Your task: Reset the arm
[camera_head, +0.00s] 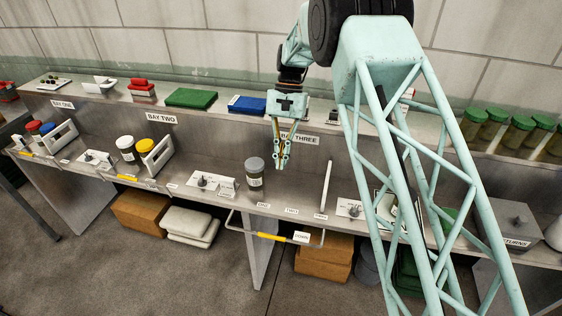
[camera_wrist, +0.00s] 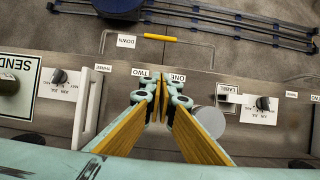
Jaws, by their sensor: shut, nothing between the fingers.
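My gripper (camera_head: 281,158) hangs in front of the bay three section of the steel bench, pointing down, with its fingers together and nothing between them. In the wrist view my gripper (camera_wrist: 160,88) shows its yellow-padded fingers closed at the tips above the labels "ONE" and "TWO". A grey-lidded jar (camera_head: 254,174) stands on the lower shelf, left of my gripper and apart from it. Its grey lid (camera_wrist: 210,122) is partly hidden behind the right finger in the wrist view.
A yellow-gripped bar marked "DOWN" (camera_head: 272,237) runs along the bench's front edge. A white upright divider (camera_head: 325,186) and a dial plate (camera_head: 350,208) stand right of my gripper. A blue folded cloth (camera_head: 247,105) lies on the upper shelf. Green-lidded jars (camera_head: 497,115) line the right.

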